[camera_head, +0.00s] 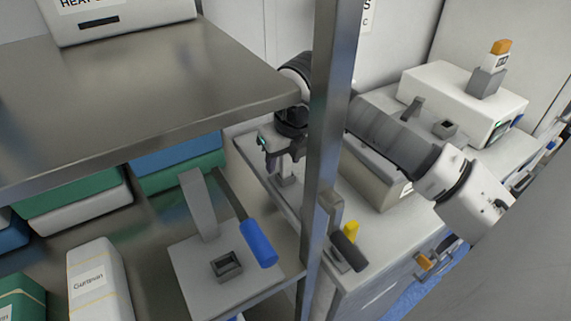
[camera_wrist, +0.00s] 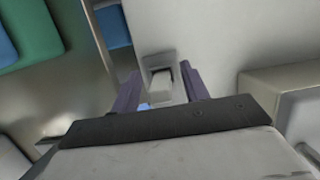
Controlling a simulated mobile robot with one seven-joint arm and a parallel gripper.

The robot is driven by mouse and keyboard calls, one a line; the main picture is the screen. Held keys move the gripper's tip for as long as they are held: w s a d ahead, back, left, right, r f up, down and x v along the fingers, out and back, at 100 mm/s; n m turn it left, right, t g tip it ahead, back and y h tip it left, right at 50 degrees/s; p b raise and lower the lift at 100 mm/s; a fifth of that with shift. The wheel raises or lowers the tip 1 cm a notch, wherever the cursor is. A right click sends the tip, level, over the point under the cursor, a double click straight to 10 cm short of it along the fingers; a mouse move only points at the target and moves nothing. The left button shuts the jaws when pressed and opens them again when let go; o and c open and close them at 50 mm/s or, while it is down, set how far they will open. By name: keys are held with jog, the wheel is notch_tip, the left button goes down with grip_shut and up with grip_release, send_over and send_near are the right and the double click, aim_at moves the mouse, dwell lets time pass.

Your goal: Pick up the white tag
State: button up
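A small pale grey-white block (camera_wrist: 161,86), which may be the white tag in a grey holder, stands between my fingertips in the wrist view. No writing on it can be read. My gripper (camera_wrist: 160,78) has its two purple fingers apart, one on each side of the block. I see no clear grip on it. In the head view my gripper (camera_head: 279,152) points down over the white counter (camera_head: 247,148), beside a pale upright piece (camera_head: 287,178). The metal post and my arm hide part of this area.
A metal shelf post (camera_head: 326,150) stands close in front of my arm. A white box (camera_head: 455,97) at the right bears a grey holder with an orange-topped white piece (camera_head: 497,60). A black-handled piece (camera_head: 349,252) sits near the counter edge.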

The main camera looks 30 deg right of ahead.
grip_shut()
jog(key=shift+r, duration=0.15)
